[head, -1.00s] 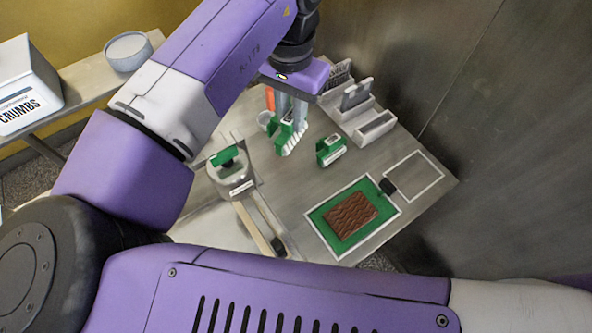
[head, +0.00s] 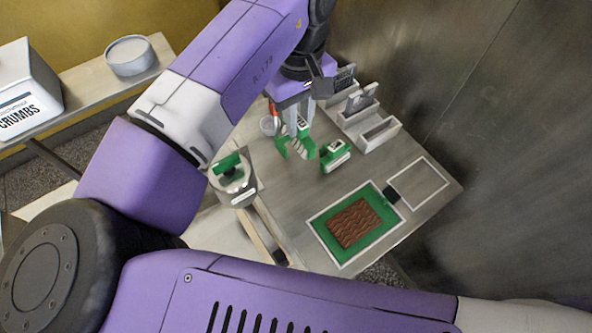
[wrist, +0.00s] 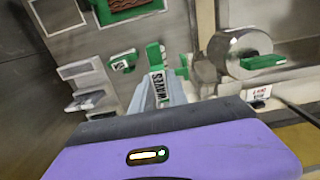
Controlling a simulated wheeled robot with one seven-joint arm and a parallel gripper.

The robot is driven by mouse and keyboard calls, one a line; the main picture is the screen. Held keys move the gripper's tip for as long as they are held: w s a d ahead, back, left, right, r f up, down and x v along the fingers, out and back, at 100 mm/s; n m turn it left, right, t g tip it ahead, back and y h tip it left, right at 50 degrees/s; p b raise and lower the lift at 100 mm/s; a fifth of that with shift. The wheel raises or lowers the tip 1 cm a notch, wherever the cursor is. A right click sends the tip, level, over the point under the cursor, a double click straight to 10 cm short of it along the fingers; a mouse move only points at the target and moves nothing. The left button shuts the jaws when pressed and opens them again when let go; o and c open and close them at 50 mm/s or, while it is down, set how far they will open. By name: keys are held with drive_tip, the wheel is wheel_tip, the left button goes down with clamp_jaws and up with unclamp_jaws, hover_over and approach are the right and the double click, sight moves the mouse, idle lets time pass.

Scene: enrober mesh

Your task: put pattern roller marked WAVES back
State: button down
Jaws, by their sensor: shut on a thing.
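The WAVES pattern roller has a green frame and a whitish roller (head: 298,145). My gripper (head: 298,127) is shut on it, pointing down over the steel table. In the wrist view its WAVES label (wrist: 156,88) faces the camera between my fingers. Whether its underside touches the table cannot be told. A second green roller (head: 335,155) stands just right of it; it also shows in the wrist view (wrist: 122,62), its label too small to read. A pale grey rack with compartments (head: 381,133) stands behind and to the right.
A brown patterned slab (head: 354,223) lies on a green mat (head: 326,236) at the front. A white-outlined square (head: 418,184) to its right is empty.

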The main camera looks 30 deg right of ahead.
wheel_tip(320, 180, down, 17)
drive_tip(key=shift+f+p, duration=0.1)
drive_tip(key=shift+p, duration=0.35)
drive_tip(key=shift+f, duration=0.3)
drive_tip(key=shift+s+f, duration=0.15)
drive_tip(key=shift+f, duration=0.2)
drive_tip(key=c, duration=1.3)
unclamp_jaws()
drive_tip(key=shift+f, duration=0.15)
wheel_tip(320, 180, up, 14)
drive_tip(key=shift+f+b, duration=0.1)
drive_tip(key=shift+b, duration=0.45)
